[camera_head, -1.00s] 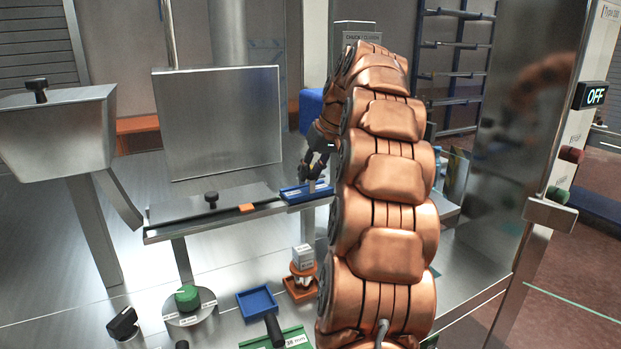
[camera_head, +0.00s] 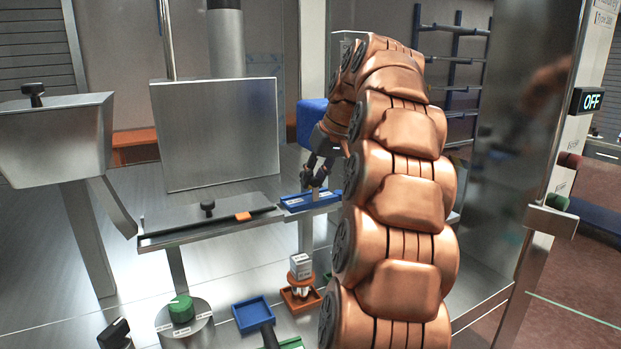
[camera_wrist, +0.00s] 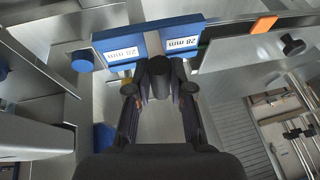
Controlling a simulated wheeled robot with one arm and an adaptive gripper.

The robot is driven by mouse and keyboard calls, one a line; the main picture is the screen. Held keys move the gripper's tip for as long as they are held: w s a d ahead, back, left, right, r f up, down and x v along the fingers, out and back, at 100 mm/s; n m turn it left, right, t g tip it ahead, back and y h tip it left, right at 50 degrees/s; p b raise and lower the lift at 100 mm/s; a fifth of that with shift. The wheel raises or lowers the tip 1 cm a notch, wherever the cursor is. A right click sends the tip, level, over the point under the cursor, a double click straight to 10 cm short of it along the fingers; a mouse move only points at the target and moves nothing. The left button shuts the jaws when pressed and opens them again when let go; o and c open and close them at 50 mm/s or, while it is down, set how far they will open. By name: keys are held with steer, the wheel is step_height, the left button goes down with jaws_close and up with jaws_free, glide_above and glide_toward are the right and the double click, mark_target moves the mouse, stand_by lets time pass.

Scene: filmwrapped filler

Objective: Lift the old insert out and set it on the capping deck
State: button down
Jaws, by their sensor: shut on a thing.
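The old insert is a blue block (camera_head: 309,201) at the right end of the metal capping deck (camera_head: 165,238). In the wrist view it shows as two blue parts (camera_wrist: 122,50) with white "28 mm" labels. My gripper (camera_head: 314,186) is just above the blue insert, its fingers pointing down. It is shut on a small upright piece at the insert, largely hidden by the fingers. The wrist view shows a dark round post between the fingers of my gripper (camera_wrist: 159,90). I cannot tell whether the insert is raised off its seat.
A black knob (camera_head: 208,208) and an orange block (camera_head: 243,216) are on the deck, left of the insert. Below stand an empty blue tray (camera_head: 253,314), a green knob (camera_head: 181,308) and an orange stand (camera_head: 300,297). A metal panel (camera_head: 215,135) rises behind.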

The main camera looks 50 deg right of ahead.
steer(key=s+a+r+b, duration=0.1)
steer(key=s+a+b, duration=0.1)
steer(key=s+a, duration=0.4)
steer(key=s, duration=0.4)
steer(key=shift+b, duration=0.35)
steer(key=shift+w+r, duration=0.1)
steer(key=shift+r, duration=0.1)
steer(key=shift+r+p, duration=0.8)
steer(key=shift+r, duration=0.55)
